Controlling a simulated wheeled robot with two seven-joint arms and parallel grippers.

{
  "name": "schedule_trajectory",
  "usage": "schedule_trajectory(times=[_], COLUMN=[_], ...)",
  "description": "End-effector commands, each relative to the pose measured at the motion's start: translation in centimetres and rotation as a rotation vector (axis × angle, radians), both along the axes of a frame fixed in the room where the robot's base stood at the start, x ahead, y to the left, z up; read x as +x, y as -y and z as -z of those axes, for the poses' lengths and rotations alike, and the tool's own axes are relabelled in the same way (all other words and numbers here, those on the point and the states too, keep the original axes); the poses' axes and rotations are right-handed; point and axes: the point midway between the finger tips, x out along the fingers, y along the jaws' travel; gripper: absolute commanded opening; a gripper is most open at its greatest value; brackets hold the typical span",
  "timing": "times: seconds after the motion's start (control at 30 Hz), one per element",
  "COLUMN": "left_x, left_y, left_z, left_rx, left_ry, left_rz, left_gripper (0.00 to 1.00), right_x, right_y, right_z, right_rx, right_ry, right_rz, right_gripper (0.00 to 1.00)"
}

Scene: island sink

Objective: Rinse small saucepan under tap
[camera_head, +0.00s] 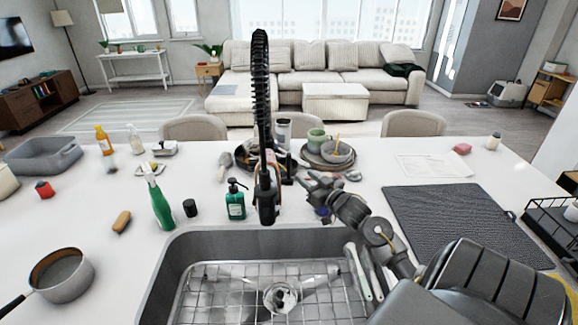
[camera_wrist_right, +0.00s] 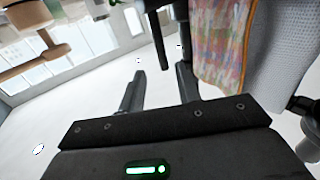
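The small saucepan (camera_head: 75,287) stands on the white counter at the lower left, left of the sink, with its dark handle pointing to the lower left corner. The black spring tap (camera_head: 261,90) rises behind the sink (camera_head: 165,265), its head hanging at the back rim. My right gripper (camera_head: 318,184) is behind the sink, just right of the tap and far from the saucepan. In the right wrist view, the right gripper's two fingers (camera_wrist_right: 160,85) are apart with nothing between them. My left gripper is not in view.
A green spray bottle (camera_head: 160,205), a dark jar (camera_head: 190,208) and a teal soap bottle (camera_head: 235,203) stand behind the sink. Stacked bowls (camera_head: 338,153) sit farther back. A dark drying mat (camera_head: 455,220) lies right. A patterned cloth (camera_wrist_right: 222,45) hangs close in the wrist view.

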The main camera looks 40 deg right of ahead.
Motion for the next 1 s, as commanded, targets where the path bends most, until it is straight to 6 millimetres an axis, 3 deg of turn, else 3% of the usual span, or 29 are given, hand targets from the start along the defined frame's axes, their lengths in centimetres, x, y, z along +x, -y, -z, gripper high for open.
schedule_trajectory(times=[0.5,0.7,1.0], left_x=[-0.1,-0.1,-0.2], left_y=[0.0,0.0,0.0], left_z=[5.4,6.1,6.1], left_rx=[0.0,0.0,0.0], left_ry=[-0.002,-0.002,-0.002], left_rz=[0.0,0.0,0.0], left_gripper=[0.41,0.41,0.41], right_x=[8.5,10.0,10.3], right_y=[1.0,1.1,1.1], right_z=[0.4,0.1,0.0], right_rx=[0.001,0.001,0.0], right_ry=[0.003,0.002,0.0], right_rz=[0.0,-0.001,-0.001], right_gripper=[0.33,0.33,0.33])
